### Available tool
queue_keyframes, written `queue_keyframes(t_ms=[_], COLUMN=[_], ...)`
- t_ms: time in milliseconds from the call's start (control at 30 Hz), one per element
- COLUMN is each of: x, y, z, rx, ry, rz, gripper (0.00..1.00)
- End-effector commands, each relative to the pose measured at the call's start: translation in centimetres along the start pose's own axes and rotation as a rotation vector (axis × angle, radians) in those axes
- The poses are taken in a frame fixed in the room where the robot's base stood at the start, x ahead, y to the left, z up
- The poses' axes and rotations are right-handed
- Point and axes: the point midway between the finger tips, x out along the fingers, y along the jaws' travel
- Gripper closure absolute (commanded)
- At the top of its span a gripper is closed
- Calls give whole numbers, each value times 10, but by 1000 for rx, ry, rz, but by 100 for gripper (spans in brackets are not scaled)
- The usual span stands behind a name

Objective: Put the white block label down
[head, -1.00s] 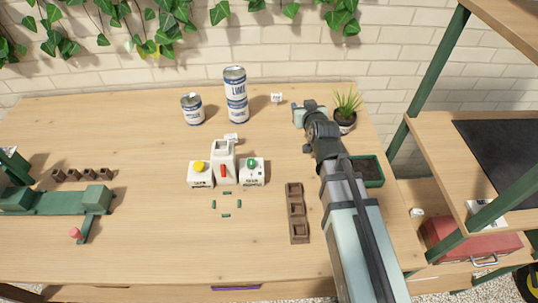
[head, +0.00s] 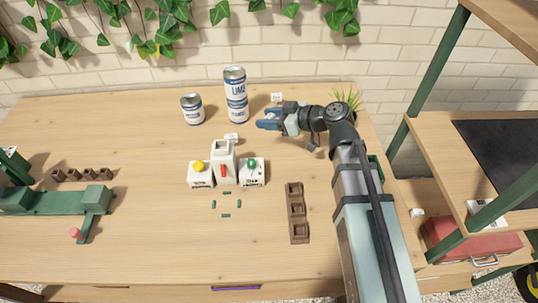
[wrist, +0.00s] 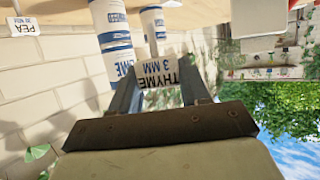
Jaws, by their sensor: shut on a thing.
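My gripper (head: 264,122) is shut on a white block label (wrist: 158,70) that reads "THYME 3 MM". The wrist view shows the label between the two fingertips (wrist: 158,88), its print upside down in that view. In the head view my gripper points left, just right of the tall lime can (head: 236,95), and the held label is hard to make out there. A gap between the held label and the table cannot be judged.
Another white label (head: 277,97) reads "PEA" in the wrist view (wrist: 22,27). A shorter can (head: 192,109) is at left. A brown tray (head: 297,212) lies in front. My arm partly hides the plant (head: 348,100).

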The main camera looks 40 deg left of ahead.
Motion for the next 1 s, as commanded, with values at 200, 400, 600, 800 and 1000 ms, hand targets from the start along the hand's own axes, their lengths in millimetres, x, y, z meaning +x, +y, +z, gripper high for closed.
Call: queue_keyframes(t_ms=[200,400,600,800,1000], x=[0,4,14,22,26], y=[-5,-6,-6,-6,-6], z=[2,14,38,56,66], rx=[-38,-42,-41,-42,-41], ry=[-1,-2,-3,-2,-2], rz=[-96,-111,-110,-109,-108], gripper=[83,83,83,83,83])
